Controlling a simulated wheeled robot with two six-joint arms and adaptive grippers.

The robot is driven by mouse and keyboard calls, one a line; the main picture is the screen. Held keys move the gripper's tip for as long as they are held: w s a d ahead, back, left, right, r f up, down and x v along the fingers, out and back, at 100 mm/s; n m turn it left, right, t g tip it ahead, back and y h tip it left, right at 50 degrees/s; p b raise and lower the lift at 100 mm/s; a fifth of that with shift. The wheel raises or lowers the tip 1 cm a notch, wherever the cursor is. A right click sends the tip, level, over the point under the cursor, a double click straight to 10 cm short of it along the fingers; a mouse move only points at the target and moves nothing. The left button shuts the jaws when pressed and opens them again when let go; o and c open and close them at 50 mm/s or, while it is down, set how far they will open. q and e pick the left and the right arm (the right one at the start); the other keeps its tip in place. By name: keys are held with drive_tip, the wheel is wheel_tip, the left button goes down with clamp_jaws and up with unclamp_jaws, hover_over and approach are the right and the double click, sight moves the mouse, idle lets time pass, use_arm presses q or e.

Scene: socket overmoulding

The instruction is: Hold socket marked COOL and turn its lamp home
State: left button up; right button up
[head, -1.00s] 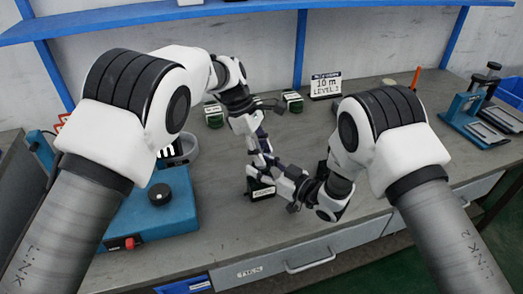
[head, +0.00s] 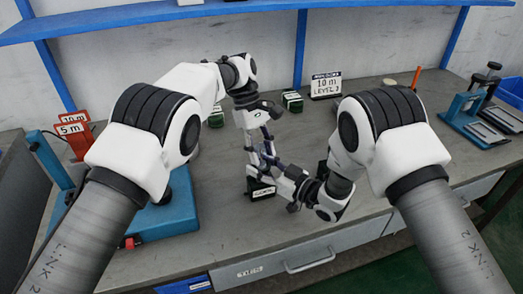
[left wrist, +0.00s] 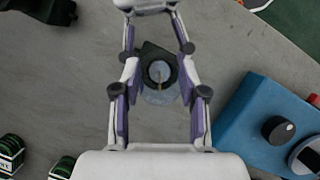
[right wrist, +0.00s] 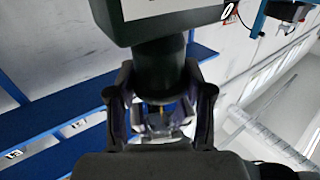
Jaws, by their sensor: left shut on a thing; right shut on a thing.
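The black socket (head: 261,190) has a white label whose print is too blurred to read surely. It is at the middle of the bench, by the grippers. My right gripper (head: 264,174) is shut on its round neck; the right wrist view shows the socket (right wrist: 162,62) between the fingers, its wide block and label at the top. The clear lamp (left wrist: 160,78) is in line with the socket's dark ring in the left wrist view. My left gripper (head: 265,150) is shut on the lamp from above. How deep the lamp sits cannot be told.
Green-and-white boxes (head: 292,102) and a level sign (head: 326,87) stand behind the grippers. A blue stand (head: 462,106) is at right. The front middle bench is clear.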

use_arm(q)
drive_tip(key=shift+d+m+g+y, duration=0.1)
drive_tip(key=shift+m+g+y, duration=0.4)
drive_tip(key=shift+m, duration=1.4)
drive_tip(key=shift+r, duration=0.1)
drive_tip(key=o, duration=1.2)
